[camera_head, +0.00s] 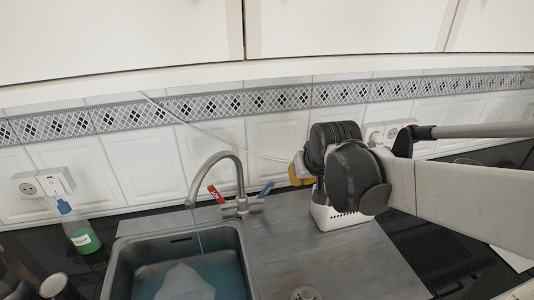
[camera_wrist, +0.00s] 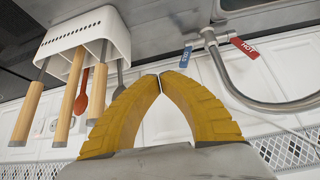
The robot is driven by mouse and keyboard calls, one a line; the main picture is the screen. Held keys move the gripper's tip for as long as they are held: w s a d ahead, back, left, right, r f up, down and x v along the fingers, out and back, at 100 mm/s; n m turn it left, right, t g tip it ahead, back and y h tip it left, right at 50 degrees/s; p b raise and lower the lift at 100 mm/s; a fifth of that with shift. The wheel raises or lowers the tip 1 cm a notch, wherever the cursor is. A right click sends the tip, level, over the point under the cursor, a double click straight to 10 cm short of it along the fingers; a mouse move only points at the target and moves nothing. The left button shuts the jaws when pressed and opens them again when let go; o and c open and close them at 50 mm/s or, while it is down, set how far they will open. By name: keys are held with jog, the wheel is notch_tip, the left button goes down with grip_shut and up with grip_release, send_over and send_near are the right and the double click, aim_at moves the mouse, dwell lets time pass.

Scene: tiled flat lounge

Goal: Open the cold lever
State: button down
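The tap (camera_head: 239,185) stands behind the sink with a curved spout. Its cold lever (camera_head: 267,189) is blue, on the right, and tilts up to the right. Its hot lever (camera_head: 216,195) is red, on the left. In the wrist view, the picture is upside down; the cold lever (camera_wrist: 185,57) lies just beyond and right of the fingertips, and the hot lever (camera_wrist: 243,47) farther right. My gripper (camera_wrist: 160,79) has its yellow fingers together at the tips, with nothing between them. In the head view my gripper (camera_head: 297,171) is right of the cold lever, apart from it.
A white utensil holder (camera_wrist: 117,35) with wooden-handled tools is close to my gripper; it is partly hidden behind my arm in the head view (camera_head: 335,218). The sink (camera_head: 128,262) is in front of the tap, with a thin blue stream under the spout. A green bottle (camera_head: 80,236) stands left.

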jog(key=w+a+p, duration=0.3)
jog(key=w, duration=0.4)
jog(key=p, duration=0.3)
send_over(266, 191)
jog(key=d, duration=0.2)
jog(key=shift+w+a+f+n+y, duration=0.1)
jog(key=shift+w+f+n+y, duration=0.1)
jog(key=shift+f, duration=0.3)
jog(key=shift+w+a+f+n+y, duration=0.1)
jog(key=shift+f+n, duration=0.1)
jog(key=shift+f, duration=0.3)
notch_tip(266, 191, down, 10)
jog(key=w+b, duration=0.2)
jog(key=b, duration=0.1)
jog(key=shift+a+r+b, duration=0.2)
jog(key=shift+r+b, duration=0.05)
jog(key=shift+b, duration=0.05)
